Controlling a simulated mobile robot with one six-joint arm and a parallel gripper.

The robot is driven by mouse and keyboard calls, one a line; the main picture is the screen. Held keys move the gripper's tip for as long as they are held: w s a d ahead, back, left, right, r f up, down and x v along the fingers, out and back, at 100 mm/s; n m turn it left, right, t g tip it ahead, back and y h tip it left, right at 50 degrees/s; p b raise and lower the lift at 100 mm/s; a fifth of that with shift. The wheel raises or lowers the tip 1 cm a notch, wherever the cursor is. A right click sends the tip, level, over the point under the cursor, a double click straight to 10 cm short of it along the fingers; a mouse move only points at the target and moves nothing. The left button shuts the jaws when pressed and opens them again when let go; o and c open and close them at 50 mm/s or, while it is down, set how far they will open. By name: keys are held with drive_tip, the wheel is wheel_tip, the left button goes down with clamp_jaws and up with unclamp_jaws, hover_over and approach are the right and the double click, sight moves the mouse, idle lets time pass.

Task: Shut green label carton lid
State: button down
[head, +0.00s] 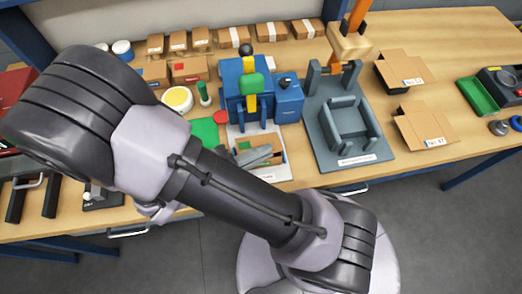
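Two brown cartons with raised flaps stand at the right of the bench: one farther back (403,66) and one nearer (425,122). Each has a small label on its front edge. The labels are too small for me to be sure which is green. My arm crosses the left and middle of the view, well left of both cartons. I cannot make out my gripper, which seems hidden behind the arm. A grey piece beside the arm at the middle cannot be told for certain.
A grey fixture plate (372,157) stands left of the cartons, with a blue press (247,90) beyond it. A green tray (478,96) lies right of the cartons. Several closed boxes line the back. Bare wood shows around the cartons.

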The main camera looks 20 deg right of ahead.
drive_tip(key=c, duration=1.9)
unclamp_jaws()
drive_tip(key=shift+c, duration=0.2)
drive_tip(key=s+a+r+p, duration=0.2)
drive_tip(key=a+p, duration=0.3)
drive_tip(key=a, duration=1.2)
drive_tip(key=shift+r, duration=0.25)
drive_tip(key=shift+s, duration=0.1)
